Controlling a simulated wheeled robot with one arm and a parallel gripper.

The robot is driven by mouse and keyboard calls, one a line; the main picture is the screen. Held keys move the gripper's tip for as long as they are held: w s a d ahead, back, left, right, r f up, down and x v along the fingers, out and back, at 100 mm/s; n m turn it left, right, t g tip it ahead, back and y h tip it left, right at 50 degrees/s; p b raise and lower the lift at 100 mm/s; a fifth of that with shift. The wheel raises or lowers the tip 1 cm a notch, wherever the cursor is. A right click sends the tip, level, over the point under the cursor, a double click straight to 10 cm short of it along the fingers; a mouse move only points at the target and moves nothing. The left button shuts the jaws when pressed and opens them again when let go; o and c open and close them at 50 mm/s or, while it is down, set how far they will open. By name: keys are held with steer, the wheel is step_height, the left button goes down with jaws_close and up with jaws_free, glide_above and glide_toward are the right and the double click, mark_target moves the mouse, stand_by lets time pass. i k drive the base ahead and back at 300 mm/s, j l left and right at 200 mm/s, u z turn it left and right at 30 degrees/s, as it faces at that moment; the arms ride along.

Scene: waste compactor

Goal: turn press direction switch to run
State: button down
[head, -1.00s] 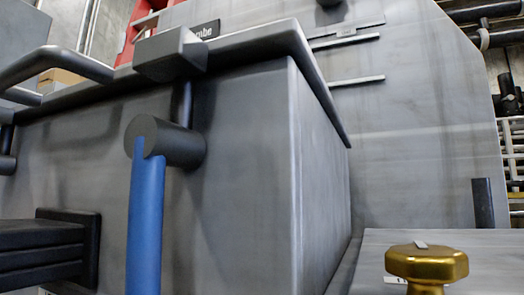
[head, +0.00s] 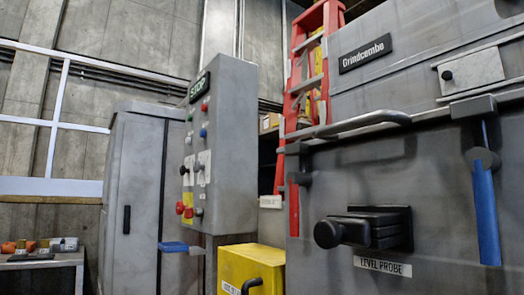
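A grey control box (head: 231,150) stands left of centre in the head view, with its control face turned to the left. I cannot tell which knob is the press direction switch, nor read any setting; the labels are too small and steeply angled. My gripper is not in view.
A yellow box (head: 252,266) stands below the control box. A grey cabinet (head: 135,200) is to its left; a red ladder (head: 296,110) is behind.

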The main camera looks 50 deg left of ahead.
mark_target(182, 169)
steer(key=i+j+u, duration=0.1)
steer(key=u, duration=2.15)
steer(key=i+j, duration=0.35)
steer(key=j, duration=0.15)
